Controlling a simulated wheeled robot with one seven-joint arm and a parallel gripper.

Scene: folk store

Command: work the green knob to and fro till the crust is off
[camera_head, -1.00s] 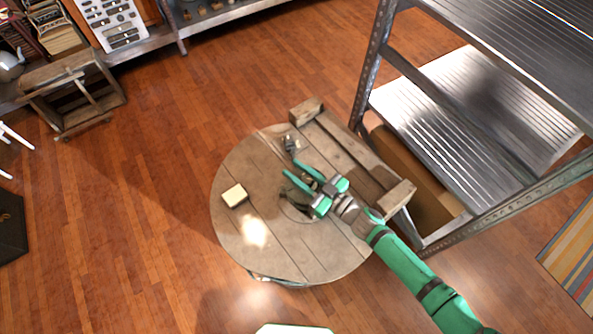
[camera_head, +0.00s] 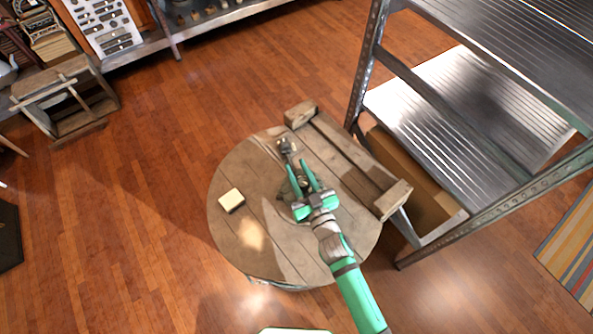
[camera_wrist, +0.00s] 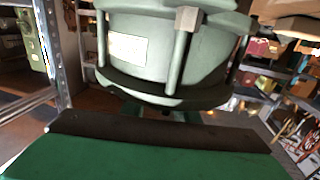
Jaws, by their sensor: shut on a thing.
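My gripper (camera_head: 300,166) is over the round wooden table top (camera_head: 235,235) in the head view, its two green fingers pointing to the far side. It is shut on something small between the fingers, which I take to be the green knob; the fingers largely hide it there. A small grey metal piece (camera_head: 285,147) lies just beyond the fingertips. In the wrist view a grey-green round body (camera_wrist: 150,45) with posts and a pale label fills the upper middle, close to the camera. I cannot make out any crust.
A cream block (camera_head: 231,200) lies on the table's left part. A wooden plank piece with end blocks (camera_head: 345,152) runs along the table's right edge. A metal shelf (camera_head: 470,100) stands close on the right. The floor left of the table is clear.

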